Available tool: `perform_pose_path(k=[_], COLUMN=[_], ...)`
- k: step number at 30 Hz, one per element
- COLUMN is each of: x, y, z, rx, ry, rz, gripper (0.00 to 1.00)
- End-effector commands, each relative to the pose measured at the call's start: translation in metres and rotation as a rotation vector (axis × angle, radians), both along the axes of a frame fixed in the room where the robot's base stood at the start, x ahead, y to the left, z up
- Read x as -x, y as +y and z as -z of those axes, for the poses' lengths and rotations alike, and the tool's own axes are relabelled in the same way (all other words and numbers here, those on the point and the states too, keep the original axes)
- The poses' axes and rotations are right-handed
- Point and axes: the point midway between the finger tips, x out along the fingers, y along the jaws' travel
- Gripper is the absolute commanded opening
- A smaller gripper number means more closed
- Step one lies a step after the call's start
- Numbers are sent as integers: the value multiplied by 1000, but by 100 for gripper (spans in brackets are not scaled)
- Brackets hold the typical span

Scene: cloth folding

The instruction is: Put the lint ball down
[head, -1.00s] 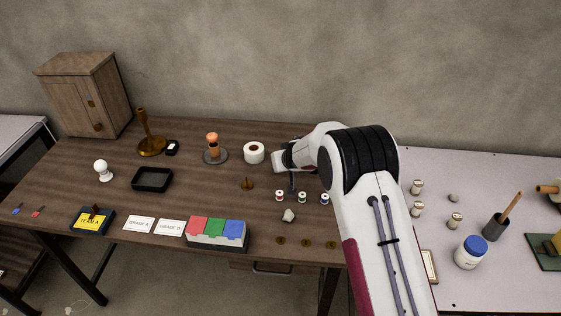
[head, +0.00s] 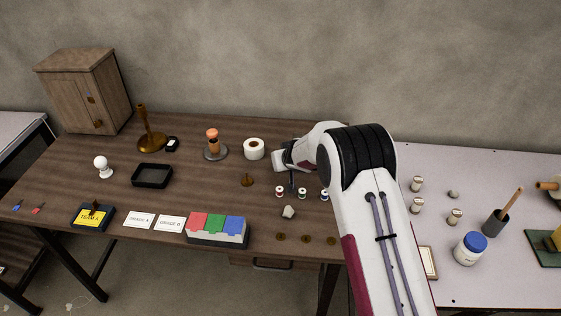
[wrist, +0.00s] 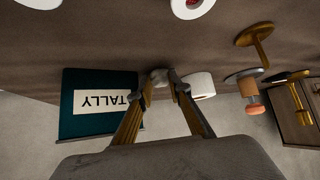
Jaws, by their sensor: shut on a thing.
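My gripper (wrist: 160,85) is shut on a small pale grey lump, the lint ball (wrist: 160,74), held between its fingertips in the wrist view. In the head view my gripper (head: 292,185) points down over the back right part of the brown table (head: 110,205), just behind the small thread spools. The lint ball cannot be made out there. I cannot tell how far it is above the table. Another pale grey lump (head: 289,212) lies on the table in front of the spools.
A white roll (head: 254,149) stands left of my gripper; it also shows in the wrist view (wrist: 200,85). Several spools (head: 302,193) stand close in front. A teal TALLY board (wrist: 75,120) shows in the wrist view.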

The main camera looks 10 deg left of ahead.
Motion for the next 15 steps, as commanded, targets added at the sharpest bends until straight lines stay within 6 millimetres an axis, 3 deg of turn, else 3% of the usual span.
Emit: perform_pose_path(k=[9, 10, 15], x=[0, 0, 0], y=[0, 0, 0], z=[3, 3, 2], rx=[0, -1, 0], ry=[1, 0, 0], rz=[-1, -1, 0], gripper=[13, 25, 25])
